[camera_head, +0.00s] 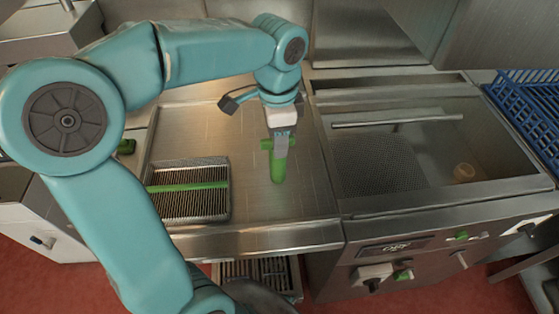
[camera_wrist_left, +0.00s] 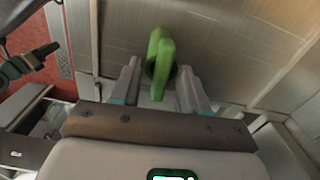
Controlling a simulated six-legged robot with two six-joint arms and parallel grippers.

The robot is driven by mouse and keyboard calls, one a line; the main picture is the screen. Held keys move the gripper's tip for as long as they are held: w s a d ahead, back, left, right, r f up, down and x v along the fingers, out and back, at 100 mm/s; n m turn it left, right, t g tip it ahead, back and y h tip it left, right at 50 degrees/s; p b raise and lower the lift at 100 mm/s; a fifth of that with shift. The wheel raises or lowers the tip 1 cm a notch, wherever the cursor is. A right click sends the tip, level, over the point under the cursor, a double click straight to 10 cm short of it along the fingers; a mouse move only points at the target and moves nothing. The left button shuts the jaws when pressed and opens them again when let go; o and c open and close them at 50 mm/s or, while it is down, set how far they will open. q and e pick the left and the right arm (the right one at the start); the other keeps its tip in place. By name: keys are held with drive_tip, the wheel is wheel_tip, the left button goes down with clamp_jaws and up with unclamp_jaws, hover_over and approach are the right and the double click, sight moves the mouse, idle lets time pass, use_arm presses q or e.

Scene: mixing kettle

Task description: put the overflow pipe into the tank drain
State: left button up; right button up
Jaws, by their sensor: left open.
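A green pipe with a short crosspiece, which I take to be the overflow pipe (camera_head: 277,170), is at the steel counter left of the tank. In the left wrist view the pipe (camera_wrist_left: 162,55) shows between the two fingers, with its hollow end visible. My left gripper (camera_head: 281,142) is at the pipe's upper part, its jaws open and set apart on either side of it. The tank (camera_head: 440,140) is sunk into the steel unit at the right. A small tan round fitting (camera_head: 464,172), possibly the drain, shows at its right floor. My right gripper is not in view.
A slatted rack with a green bar (camera_head: 190,188) lies on the counter left of the pipe. A perforated plate (camera_head: 378,163) covers the tank's left part, and a metal bar (camera_head: 392,117) crosses its back. A blue wire basket (camera_head: 530,105) stands at the right.

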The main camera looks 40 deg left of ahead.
use_arm(q)
drive_tip(key=shift+a, duration=0.15)
drive_tip(key=shift+c, duration=0.3)
drive_tip(key=c, duration=0.7)
wheel_tip(320, 180, up, 5)
drive_tip(key=p, duration=0.4)
drive_tip(key=shift+r+p, duration=0.15)
drive_tip(key=shift+p, duration=0.25)
drive_tip(key=shift+w, duration=0.1)
